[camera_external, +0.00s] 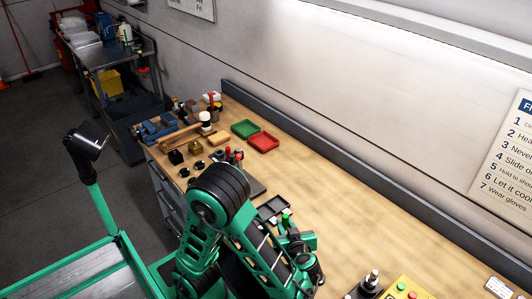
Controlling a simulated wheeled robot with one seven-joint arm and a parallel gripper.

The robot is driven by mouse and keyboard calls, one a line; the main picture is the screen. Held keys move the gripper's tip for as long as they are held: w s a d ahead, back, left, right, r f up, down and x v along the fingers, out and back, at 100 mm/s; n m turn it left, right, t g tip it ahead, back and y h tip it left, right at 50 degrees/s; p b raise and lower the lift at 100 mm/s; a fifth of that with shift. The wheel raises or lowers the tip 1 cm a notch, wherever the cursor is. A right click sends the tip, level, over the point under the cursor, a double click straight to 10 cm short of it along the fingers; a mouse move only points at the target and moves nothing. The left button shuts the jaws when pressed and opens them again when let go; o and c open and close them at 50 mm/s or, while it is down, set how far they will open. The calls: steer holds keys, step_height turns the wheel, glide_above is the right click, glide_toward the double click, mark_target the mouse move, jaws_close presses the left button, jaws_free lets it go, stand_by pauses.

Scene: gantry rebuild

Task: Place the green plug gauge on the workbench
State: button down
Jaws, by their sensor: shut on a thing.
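My gripper (286,226) is low over the workbench (350,227), just right of my forearm, and partly hidden by my wrist. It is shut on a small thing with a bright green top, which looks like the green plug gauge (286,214). The gauge looks about upright. I cannot tell whether its lower end touches the bench. A small dark tray (270,207) lies just beyond and left of it. More gauge-like pieces with red and dark tops (238,154) stand by a grey plate (254,187), partly behind my elbow.
A green tray (245,129) and a red tray (263,142) lie farther back. A blue vise (158,128), a mallet (205,121) and small blocks crowd the far left end. A yellow control box (405,290) is at the near right. The bench's right middle is clear.

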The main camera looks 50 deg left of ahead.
steer(key=shift+s+f, duration=0.1)
steer(key=shift+f, duration=3.8)
steer(key=c, duration=1.6)
jaws_free()
steer(key=v, duration=1.2)
